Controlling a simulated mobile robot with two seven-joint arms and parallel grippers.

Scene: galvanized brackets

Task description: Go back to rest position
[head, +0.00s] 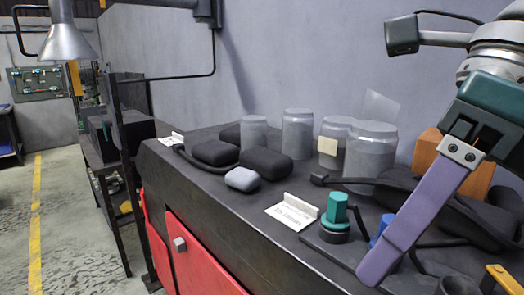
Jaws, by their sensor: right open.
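My right gripper (412,228) comes in from the upper right, over the right part of the dark workbench top (225,205). One long purple finger shows, slanting down to the left, its tip low over the bench near a teal-green knob-like part (336,212). The other finger cannot be made out. The gripper is open and I see nothing held in it. Whether the finger tip touches the bench is hard to tell. A blue part (381,229) is partly hidden behind the finger. My left gripper is not in view.
Several grey translucent jars (298,133) stand along the wall. Black rounded cases (266,163) and a small grey one (242,179) lie in front. A white label card (292,212) sits near the bench edge. An orange block (428,150) stands behind my gripper. The floor at left is clear.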

